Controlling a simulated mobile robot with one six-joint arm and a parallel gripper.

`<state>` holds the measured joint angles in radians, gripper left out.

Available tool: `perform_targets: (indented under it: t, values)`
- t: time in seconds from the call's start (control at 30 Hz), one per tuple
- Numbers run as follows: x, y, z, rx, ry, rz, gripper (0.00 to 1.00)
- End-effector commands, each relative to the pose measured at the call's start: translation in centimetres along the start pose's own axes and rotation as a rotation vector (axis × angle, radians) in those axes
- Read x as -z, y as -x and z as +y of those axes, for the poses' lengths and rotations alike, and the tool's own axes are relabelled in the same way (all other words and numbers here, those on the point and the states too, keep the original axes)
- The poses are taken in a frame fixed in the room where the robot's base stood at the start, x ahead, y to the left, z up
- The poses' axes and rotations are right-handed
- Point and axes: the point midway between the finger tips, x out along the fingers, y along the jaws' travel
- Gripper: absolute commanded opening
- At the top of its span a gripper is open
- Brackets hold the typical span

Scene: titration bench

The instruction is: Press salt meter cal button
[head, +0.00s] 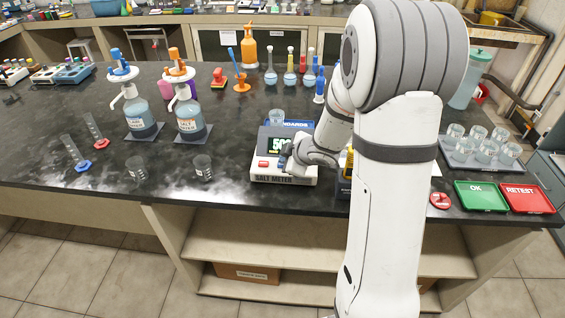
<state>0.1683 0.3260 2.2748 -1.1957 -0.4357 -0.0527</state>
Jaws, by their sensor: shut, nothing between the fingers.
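The salt meter (283,172) stands at the front edge of the dark bench, with a white-grey body, a lit green-on-black display (275,145) and the label SALT METER on its front. A red patch (263,164) shows on the left of its front panel. I cannot read which button is the cal button. My gripper (289,167) is shut and empty over the right part of the meter's front panel. It hides that part of the panel and some of the display. I cannot tell whether the fingertips touch a button.
A blue STANDARDS rack (290,125) stands right behind the meter. Small beakers (203,168) stand to its left, with two pump bottles (189,118) farther back. Green OK (481,195) and red RETEST (525,198) trays lie at the right.

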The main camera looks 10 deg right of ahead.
Motion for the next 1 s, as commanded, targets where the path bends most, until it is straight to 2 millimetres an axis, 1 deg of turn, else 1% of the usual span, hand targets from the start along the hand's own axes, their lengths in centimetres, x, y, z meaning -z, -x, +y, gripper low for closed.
perform_targets:
  t: [0.03, 0.13, 0.57, 1.0]
  values:
    - [0.3, 0.4, 0.3, 0.000, 0.000, 0.000, 0.00]
    - [0.6, 0.8, 0.6, 0.000, 0.000, 0.000, 0.00]
    - [0.7, 0.9, 0.7, -0.001, 0.000, 0.001, 0.00]
    - [2.8, 3.8, 2.8, -0.001, 0.000, 0.001, 0.00]
